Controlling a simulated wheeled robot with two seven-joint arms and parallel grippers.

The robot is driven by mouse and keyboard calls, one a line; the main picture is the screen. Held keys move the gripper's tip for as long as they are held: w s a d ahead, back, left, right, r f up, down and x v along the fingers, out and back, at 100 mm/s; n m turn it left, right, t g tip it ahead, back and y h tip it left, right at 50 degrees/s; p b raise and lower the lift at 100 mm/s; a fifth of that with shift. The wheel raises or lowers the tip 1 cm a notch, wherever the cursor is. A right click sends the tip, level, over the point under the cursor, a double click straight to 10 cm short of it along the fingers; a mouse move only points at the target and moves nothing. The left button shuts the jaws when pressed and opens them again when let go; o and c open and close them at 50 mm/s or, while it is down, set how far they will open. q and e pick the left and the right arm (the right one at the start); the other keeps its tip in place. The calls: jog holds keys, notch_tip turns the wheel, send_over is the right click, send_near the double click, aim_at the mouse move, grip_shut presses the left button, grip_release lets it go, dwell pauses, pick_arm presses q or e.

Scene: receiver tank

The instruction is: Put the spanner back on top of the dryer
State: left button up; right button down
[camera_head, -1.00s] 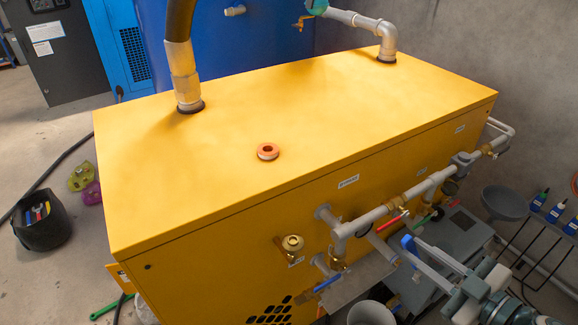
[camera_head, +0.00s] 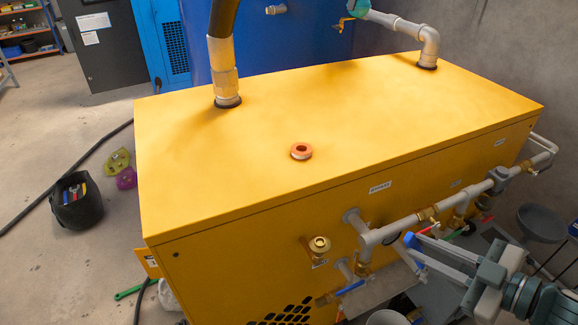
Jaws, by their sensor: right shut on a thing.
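The dryer is a large yellow cabinet (camera_head: 390,120) with a flat top that fills the middle of the view. My right gripper (camera_head: 408,249) is at the lower right, in front of the dryer's piped side and below its top edge. It is shut on a small blue thing (camera_head: 410,239) at its fingertips. Most of that thing is hidden, and I cannot tell whether it is the spanner. No spanner shows on the dryer top. My left gripper is not in view.
An orange ring (camera_head: 301,151) lies on the dryer top. A thick hose fitting (camera_head: 223,75) and a grey pipe (camera_head: 428,45) rise from it. Grey pipes with valves (camera_head: 390,230) jut from the front. A black bucket (camera_head: 77,200) and a green tool (camera_head: 135,289) are on the floor.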

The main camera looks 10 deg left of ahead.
aim_at(411, 240)
jog(key=shift+w+a+r+n+g+y, duration=0.15)
jog(key=shift+a+r+n+g+y, duration=0.1)
jog(key=shift+a+r+n+g, duration=0.35)
jog(key=shift+w+a+r+n+g+y, duration=0.1)
jog(key=shift+a+r+n+g+y, duration=0.25)
jog(key=shift+a+g, duration=0.35)
jog(key=shift+a, duration=0.1)
